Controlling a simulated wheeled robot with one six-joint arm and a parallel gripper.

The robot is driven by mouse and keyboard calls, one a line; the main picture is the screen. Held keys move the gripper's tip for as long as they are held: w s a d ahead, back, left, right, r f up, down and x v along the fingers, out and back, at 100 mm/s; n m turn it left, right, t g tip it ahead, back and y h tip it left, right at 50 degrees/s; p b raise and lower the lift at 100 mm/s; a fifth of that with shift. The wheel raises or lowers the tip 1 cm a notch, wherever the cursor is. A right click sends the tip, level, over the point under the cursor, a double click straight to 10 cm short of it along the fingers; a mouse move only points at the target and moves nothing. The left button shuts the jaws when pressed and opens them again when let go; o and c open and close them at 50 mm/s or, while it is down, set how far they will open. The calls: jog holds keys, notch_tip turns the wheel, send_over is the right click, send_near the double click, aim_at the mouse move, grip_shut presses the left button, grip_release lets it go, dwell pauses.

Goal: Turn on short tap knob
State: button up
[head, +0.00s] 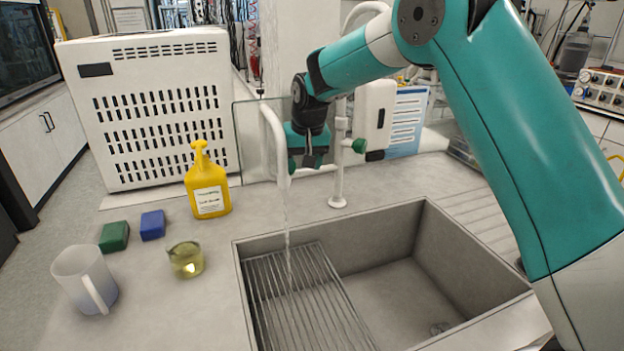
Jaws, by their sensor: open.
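A white tap stands behind the sink. Its short curved spout (274,135) hangs over the left part of the basin, and a thin stream of water (287,235) falls from it onto the ribbed rack. A green knob (358,146) sits on the tap's right side, beside the upright pipe (339,175). A dark green shape (292,166) shows just behind the spout; I cannot tell if it is a second knob. My gripper (314,160) is open, pointing down between the spout and the upright pipe. Its fingertips are small and partly hidden, so contact with a knob cannot be told.
The grey sink (415,215) has a ribbed rack (305,300) on its left. A yellow bottle (208,190), blue sponge (153,225), green sponge (114,237), glass beaker (186,260) and mug (80,275) stand left. A perforated white box (150,110) stands behind.

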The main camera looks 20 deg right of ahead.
jog(key=s, duration=0.3)
jog(key=s+b, duration=0.1)
jog(key=shift+s+d, duration=0.4)
jog(key=s+d+f+n, duration=0.1)
jog(key=s+d, duration=0.2)
jog(key=s, duration=0.9)
jog(key=s+d+f, duration=0.1)
jog(key=s+d, duration=0.3)
jog(key=s, duration=0.9)
jog(key=s+a+r+n+g+y, duration=0.1)
jog(key=s+a+r+n, duration=0.2)
jog(key=s+a, duration=0.2)
jog(key=s+a+r+n+g+y, duration=0.2)
jog(key=s+a+r+n, duration=0.2)
jog(key=a, duration=0.5)
jog(key=shift+s+y, duration=0.3)
jog(key=shift+s, duration=0.25)
